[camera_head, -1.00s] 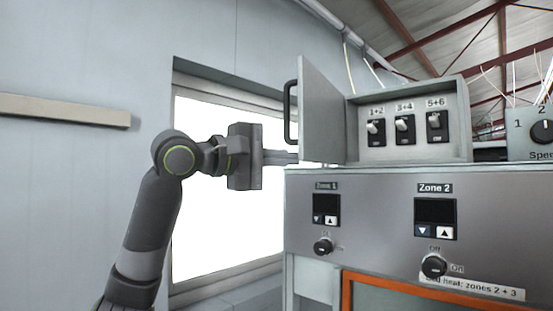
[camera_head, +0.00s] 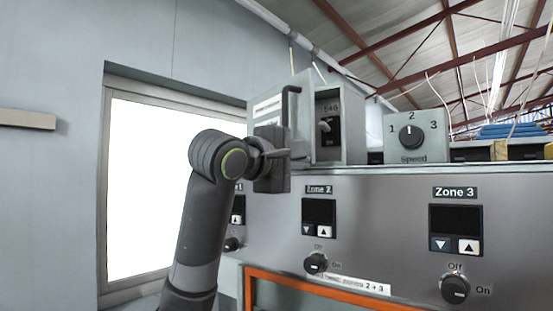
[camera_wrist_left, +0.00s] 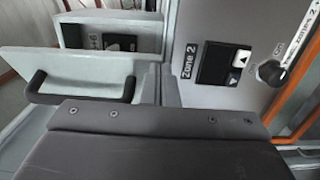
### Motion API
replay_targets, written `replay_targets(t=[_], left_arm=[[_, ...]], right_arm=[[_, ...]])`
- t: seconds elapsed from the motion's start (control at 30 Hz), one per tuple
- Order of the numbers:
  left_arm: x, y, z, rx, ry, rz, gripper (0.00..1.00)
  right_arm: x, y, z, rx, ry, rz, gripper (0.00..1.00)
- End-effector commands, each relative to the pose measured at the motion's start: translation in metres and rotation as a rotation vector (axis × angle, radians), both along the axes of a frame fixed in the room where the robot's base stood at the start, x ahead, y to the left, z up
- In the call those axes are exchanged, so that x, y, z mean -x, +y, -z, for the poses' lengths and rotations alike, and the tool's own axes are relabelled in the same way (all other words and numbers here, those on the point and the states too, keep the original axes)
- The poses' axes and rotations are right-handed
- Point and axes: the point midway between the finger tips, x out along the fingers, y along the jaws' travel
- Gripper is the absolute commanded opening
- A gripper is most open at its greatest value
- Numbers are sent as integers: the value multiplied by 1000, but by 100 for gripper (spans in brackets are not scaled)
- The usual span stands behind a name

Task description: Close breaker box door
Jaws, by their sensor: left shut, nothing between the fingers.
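The breaker box (camera_head: 353,125) is a grey box on top of the panel. Its door (camera_head: 302,100) stands partly open and covers the left breakers; only the 5+6 switch (camera_head: 328,124) shows beside its edge. The door's dark bar handle (camera_head: 286,108) faces me. My left gripper (camera_head: 300,152) is shut and empty, at the low part of the door in front of its face. Whether it touches is unclear. In the left wrist view, the door (camera_wrist_left: 85,65) and handle (camera_wrist_left: 80,88) lie left of the fingers (camera_wrist_left: 168,85). My right gripper is not in view.
A speed dial box (camera_head: 410,137) stands right of the breaker box. Below is the panel front (camera_head: 380,220) with zone displays and knobs. A bright window (camera_head: 150,180) is at the left. Blue material (camera_head: 510,131) lies at the far right.

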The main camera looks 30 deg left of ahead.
Motion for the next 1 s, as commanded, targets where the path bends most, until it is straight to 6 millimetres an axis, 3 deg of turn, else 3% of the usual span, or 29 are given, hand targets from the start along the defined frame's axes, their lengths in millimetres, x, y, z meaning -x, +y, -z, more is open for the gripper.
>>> replay_targets(t=[0.1, 0.4, 0.63, 1.0], left_arm=[[-23, -17, -2, 1, 3, 4, 0], [-65, -38, -1, 1, 2, 1, 0], [-79, -43, 0, 0, 1, 0, 0], [-81, -43, 0, 0, -1, 0, 0]], right_arm=[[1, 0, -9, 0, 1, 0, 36], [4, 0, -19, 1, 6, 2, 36], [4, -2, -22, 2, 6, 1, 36], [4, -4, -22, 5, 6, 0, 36]])
